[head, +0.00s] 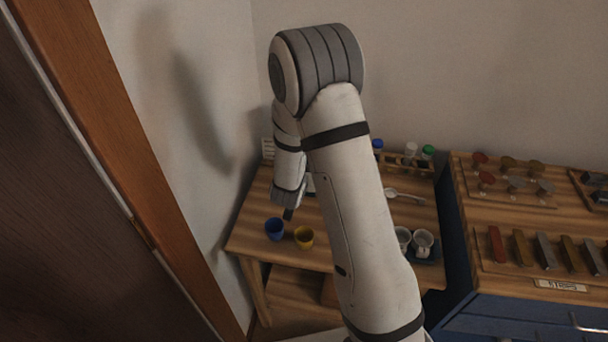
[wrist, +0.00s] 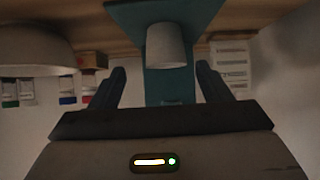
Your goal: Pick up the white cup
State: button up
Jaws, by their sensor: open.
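In the wrist view a white cup (wrist: 166,46) shows against a teal stand or board (wrist: 130,15), between and beyond the two fingers of my gripper (wrist: 158,82). The fingers are spread apart and nothing is between them; the cup looks clear of both. In the head view my gripper (head: 288,213) hangs over the left part of the wooden table. The arm hides much of the table there, and I cannot make out that cup. Two whitish cups, one (head: 402,238) and another (head: 423,243), stand at the table's right front, beside my arm.
A spoon (head: 405,196) lies at the right. A rack (head: 406,166) with bottles is at the back. A wall is close on the left.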

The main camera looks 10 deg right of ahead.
jog(key=x, duration=0.3)
jog(key=p+x, duration=0.1)
jog(key=x, duration=0.1)
jog(key=shift+w+a, duration=0.15)
jog(key=shift+a, duration=0.15)
jog(key=c, duration=1.1)
jog(key=shift+r, duration=0.15)
